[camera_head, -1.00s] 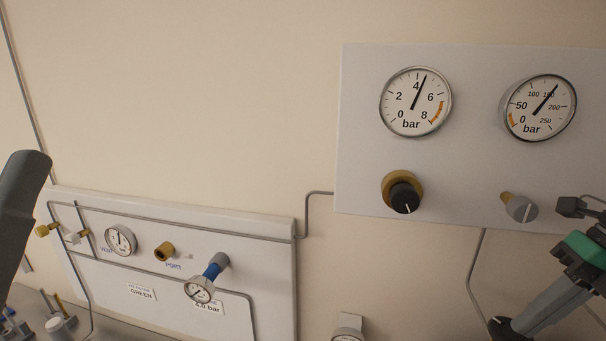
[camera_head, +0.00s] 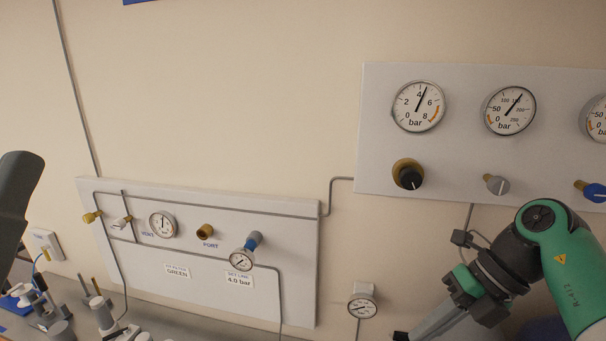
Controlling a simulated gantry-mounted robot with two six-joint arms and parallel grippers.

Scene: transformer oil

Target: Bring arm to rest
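My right arm, green and black (camera_head: 560,250), comes in from the right side in front of the wall panel. Its gripper end (camera_head: 425,328) points down and left, and the picture's lower edge cuts it off. I cannot tell whether its fingers are open or shut, and I see nothing held. A dark grey rounded link (camera_head: 18,195) at the left edge looks like part of my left arm. The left gripper itself is out of view.
The upper right panel (camera_head: 375,110) carries gauges and knobs. A lower panel (camera_head: 295,285) has pipes, valves and gauges, including a blue-necked gauge (camera_head: 241,260). A small gauge (camera_head: 362,306) hangs near my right gripper. Bench fittings (camera_head: 103,312) stand at lower left.

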